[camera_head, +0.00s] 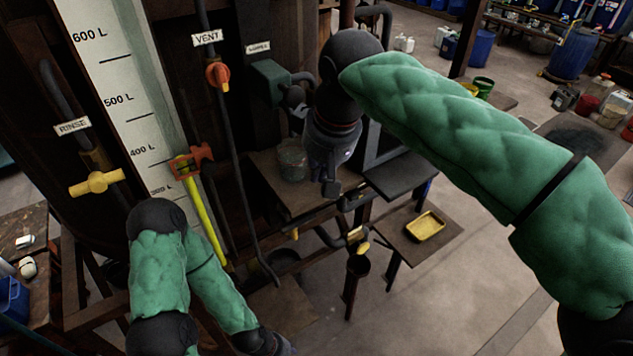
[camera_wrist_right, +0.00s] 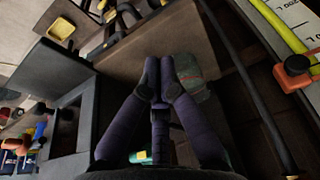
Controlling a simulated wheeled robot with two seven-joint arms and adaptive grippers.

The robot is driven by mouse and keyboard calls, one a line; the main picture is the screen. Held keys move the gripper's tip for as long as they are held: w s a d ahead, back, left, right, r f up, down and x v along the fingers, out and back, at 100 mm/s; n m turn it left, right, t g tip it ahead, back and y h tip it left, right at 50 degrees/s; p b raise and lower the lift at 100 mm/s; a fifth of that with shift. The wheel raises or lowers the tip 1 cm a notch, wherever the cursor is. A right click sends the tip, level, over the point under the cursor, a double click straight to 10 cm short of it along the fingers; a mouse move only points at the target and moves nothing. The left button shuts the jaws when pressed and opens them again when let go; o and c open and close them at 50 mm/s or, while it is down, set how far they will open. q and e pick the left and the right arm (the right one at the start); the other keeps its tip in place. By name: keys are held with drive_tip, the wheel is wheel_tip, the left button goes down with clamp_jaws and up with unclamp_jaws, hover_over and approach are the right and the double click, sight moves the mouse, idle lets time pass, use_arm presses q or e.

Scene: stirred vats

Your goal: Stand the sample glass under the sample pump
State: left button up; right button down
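The sample glass (camera_head: 292,160) is a clear, greenish vessel standing on a brown shelf (camera_head: 310,200), below the teal sample pump (camera_head: 270,82) and its pipe; whether it is exactly under the outlet I cannot tell. My right gripper (camera_head: 328,184) points down just to the right of the glass. In the right wrist view the fingertips (camera_wrist_right: 160,79) are almost together with nothing seen between them, and the glass (camera_wrist_right: 192,75) shows beside and partly behind one finger. My left gripper (camera_head: 278,346) is low at the bottom edge, its fingers unclear.
A dark grey raised plate (camera_head: 398,178) stands right of the shelf. A yellow tray (camera_head: 425,226) lies on a lower side table. The vent line with its orange valve (camera_head: 218,74) hangs left of the pump. Open floor lies at the lower right.

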drive_tip(key=v, duration=0.5)
drive_tip(key=shift+s+r, duration=0.2)
idle(0.3)
drive_tip(key=shift+w, duration=0.15)
idle(0.6)
